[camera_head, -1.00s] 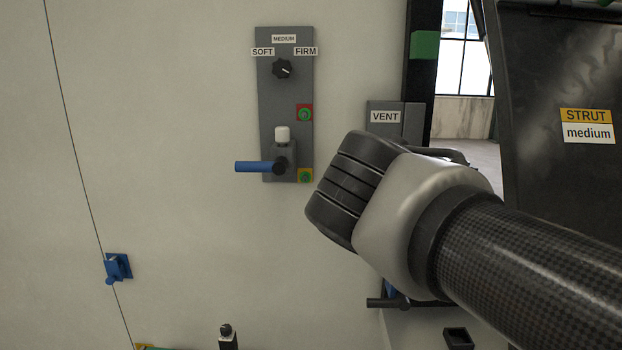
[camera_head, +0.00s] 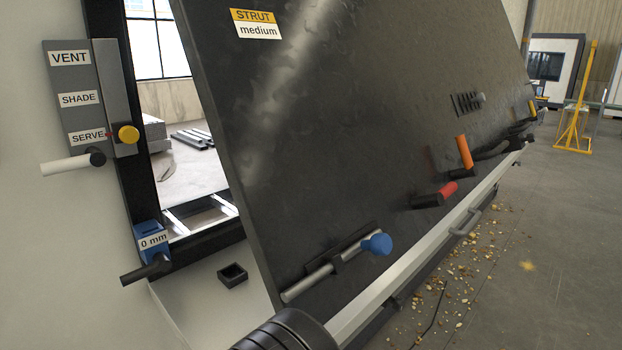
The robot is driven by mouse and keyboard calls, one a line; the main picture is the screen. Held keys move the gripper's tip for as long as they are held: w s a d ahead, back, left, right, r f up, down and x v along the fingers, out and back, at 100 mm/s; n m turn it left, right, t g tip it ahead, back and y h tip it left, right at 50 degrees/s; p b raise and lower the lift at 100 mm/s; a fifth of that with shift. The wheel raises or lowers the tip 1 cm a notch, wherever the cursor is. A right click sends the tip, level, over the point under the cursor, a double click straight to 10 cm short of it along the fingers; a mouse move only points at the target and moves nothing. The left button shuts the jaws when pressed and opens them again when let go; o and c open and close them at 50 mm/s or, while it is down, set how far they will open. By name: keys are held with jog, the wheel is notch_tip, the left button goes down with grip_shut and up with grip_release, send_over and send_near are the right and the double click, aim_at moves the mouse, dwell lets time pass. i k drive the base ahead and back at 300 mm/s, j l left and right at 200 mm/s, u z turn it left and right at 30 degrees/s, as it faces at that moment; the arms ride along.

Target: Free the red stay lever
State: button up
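A short lever with a red grip (camera_head: 448,190) sits low on the tilted dark panel (camera_head: 330,150), right of the middle. Its grip points up and right from a dark base. What it holds or bears on cannot be made out. An upright orange handle (camera_head: 464,152) stands just above and right of it. My gripper's fingers do not show. Only a black ribbed part of my arm shows at the bottom edge, left of the middle and well apart from the red lever.
A blue-knobbed bolt (camera_head: 376,244) lies along the panel's lower left. A pale rail (camera_head: 400,285) with handles runs along its lower edge. At left are the VENT, SHADE, SERVE plate (camera_head: 75,85) and a blue 0 mm block (camera_head: 152,240). Floor at right has scattered debris.

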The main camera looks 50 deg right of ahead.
aim_at(437, 200)
jog(key=z, duration=2.3)
